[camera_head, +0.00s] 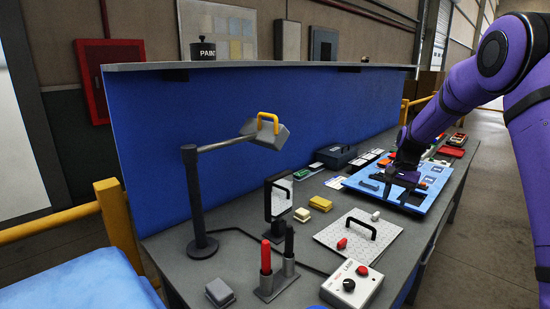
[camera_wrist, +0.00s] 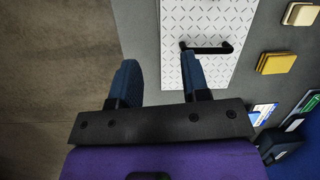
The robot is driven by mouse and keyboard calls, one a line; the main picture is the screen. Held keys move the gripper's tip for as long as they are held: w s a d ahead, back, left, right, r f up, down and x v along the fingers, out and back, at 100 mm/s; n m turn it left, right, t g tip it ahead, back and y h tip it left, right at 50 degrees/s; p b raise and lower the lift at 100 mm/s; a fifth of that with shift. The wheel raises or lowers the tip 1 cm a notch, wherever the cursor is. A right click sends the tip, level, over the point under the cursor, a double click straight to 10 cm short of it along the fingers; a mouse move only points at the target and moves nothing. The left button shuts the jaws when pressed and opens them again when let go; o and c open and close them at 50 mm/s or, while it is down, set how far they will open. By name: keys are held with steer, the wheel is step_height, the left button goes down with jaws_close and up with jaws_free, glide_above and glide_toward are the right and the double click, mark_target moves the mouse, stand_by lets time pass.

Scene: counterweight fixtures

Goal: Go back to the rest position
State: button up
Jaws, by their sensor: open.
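My gripper (camera_head: 398,182) is at the end of my purple arm, in front of the blue board (camera_head: 438,192) in the head view, and hides part of it. In the wrist view its two dark blue fingers (camera_wrist: 160,78) stand apart with nothing between them. Beyond the fingertips there is a white patterned plate (camera_wrist: 220,20) with a black handle (camera_wrist: 208,48). The right fingertip overlaps the plate in the picture, just below the handle; I cannot tell the height between them. The plate also shows in the head view (camera_head: 385,243), left of my gripper.
A lamp box (camera_head: 352,287), a holder with red and black handles (camera_head: 277,275), and yellow blocks (camera_head: 321,203) stand on the grey table. A blue panel (camera_head: 260,120) stands behind. Floor (camera_wrist: 50,80) lies left in the wrist view.

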steer(key=s+a+r+n+t+h, duration=0.1)
steer(key=s+a+r+n+t, duration=0.1)
steer(key=s+r, duration=0.7)
steer(key=s+a+r+n+t, duration=0.1)
steer(key=s+a+r+n, duration=0.15)
steer(key=s+r, duration=0.75)
steer(key=s+a+r+n+t+h, duration=0.1)
steer(key=s+a+n+t, duration=0.1)
steer(key=s, duration=2)
steer(key=shift+s+n+t, duration=0.15)
steer(key=shift+n+t, duration=0.4)
steer(key=shift+t, duration=0.55)
